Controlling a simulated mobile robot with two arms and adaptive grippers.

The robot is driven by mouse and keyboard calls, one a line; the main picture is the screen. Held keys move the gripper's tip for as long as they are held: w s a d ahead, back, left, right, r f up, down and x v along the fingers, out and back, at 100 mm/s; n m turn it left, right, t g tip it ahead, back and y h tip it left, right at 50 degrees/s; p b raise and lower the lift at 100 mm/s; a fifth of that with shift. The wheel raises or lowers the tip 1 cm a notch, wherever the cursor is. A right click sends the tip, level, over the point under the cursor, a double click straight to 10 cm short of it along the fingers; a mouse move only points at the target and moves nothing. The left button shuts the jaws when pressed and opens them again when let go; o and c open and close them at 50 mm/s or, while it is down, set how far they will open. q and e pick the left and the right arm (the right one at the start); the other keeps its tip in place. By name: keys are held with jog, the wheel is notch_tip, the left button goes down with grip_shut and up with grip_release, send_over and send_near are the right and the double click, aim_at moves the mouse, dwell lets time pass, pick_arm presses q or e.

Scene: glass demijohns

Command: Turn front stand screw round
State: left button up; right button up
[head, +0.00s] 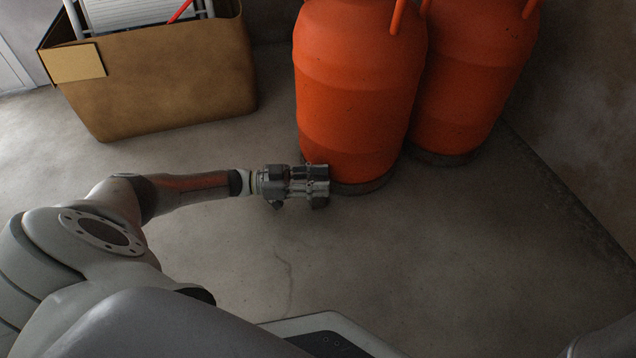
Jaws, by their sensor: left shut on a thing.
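My left gripper (320,186) reaches in from the left, low over the concrete floor, beside the foot of the nearer orange vessel (357,85). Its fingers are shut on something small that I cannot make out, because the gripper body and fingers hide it. I cannot pick out a stand or its front screw in this view. Whether the fingers touch the vessel's dark base ring (362,187) cannot be told. My right gripper is not in view.
A second orange vessel (472,80) stands just behind to the right, near the wall (590,100). A brown open box (165,85) with white and red items inside stands at the back left. The concrete floor (430,250) in front is clear.

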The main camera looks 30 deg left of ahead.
pick_arm(q)
jog(key=shift+m+g+h, duration=0.5)
jog(key=shift+m+g, duration=0.1)
jog(key=shift+g, duration=0.2)
jog(key=shift+s+m+g+h, duration=0.1)
jog(key=shift+m+g+h, duration=0.25)
jog(key=shift+g, duration=0.25)
jog(key=o, duration=1)
jog(key=shift+o, duration=0.2)
jog(key=shift+n+t+y, duration=0.45)
jog(key=shift+t, duration=0.25)
